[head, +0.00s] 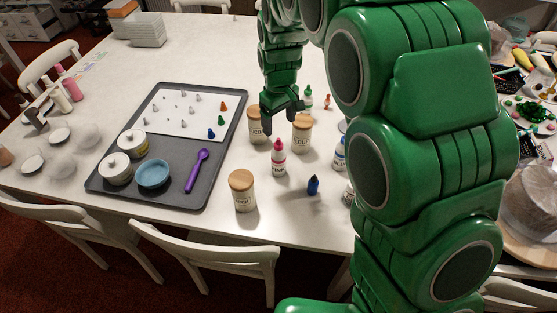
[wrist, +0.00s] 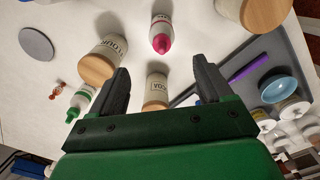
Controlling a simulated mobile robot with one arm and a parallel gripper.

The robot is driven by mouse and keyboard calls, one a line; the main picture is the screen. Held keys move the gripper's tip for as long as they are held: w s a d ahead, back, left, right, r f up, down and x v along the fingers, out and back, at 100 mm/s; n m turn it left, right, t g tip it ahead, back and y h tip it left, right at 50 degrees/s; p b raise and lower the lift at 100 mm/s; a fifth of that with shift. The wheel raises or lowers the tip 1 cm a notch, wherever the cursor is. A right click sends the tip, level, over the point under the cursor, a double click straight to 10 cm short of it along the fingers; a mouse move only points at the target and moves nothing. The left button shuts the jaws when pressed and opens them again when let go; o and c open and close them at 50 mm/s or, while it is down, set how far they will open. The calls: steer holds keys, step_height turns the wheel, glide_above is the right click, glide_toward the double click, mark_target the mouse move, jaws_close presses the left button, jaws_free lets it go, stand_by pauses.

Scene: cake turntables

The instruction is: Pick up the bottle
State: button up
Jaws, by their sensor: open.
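Several white bottles with coloured caps stand on the table; which one is meant cannot be told. A red-capped bottle (head: 278,160) stands upright in front of my gripper (head: 282,114) in the head view. It also shows in the wrist view (wrist: 161,36), beyond the fingertips. A green-capped bottle (head: 307,98) stands behind, right of my gripper, and shows at the left in the wrist view (wrist: 81,101). A blue-capped bottle (head: 340,155) is partly hidden by my arm. My gripper (wrist: 161,70) is open, with nothing held; a wooden-lidded cocoa jar (wrist: 157,88) shows between its fingers.
A flour jar (head: 302,134) and another wooden-lidded jar (head: 242,192) stand close to the red-capped bottle. A small blue item (head: 313,185) is near the front edge. A grey tray (head: 222,160) holds a purple spoon (head: 197,170) and blue bowl (head: 153,174).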

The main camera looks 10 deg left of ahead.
mark_target(279, 150)
step_height(279, 150, down, 7)
steer(key=shift+d, duration=0.15)
steer(key=shift+s+a+f, duration=0.1)
steer(key=shift+f, duration=1.25)
steer(key=shift+s+a+f, duration=0.1)
steer(key=shift+f, duration=1.2)
jaws_close()
